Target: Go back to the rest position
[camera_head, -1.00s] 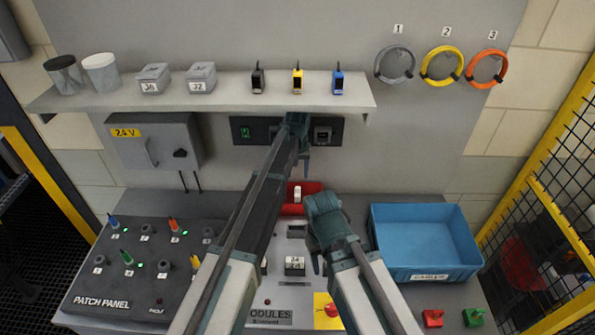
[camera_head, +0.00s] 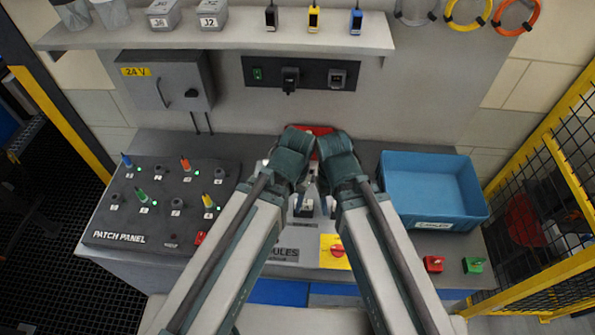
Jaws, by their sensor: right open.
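My left gripper (camera_head: 284,178) and right gripper (camera_head: 323,192) are side by side over the middle of the bench, close together. The right gripper is open and nothing shows between its fingers. The left gripper's fingers are mostly hidden by its own body, so I cannot tell whether they are open. Both arms come in from the bottom of the view. Both grippers are clear of the dark wall panel behind the bench.
The wall panel has a black plug or knob (camera_head: 290,78) at its middle. The patch panel (camera_head: 125,215) is left, a blue bin (camera_head: 470,187) right. A red part (camera_head: 318,130) and a small labelled block (camera_head: 303,208) are partly covered by my grippers. A shelf (camera_head: 215,36) is above.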

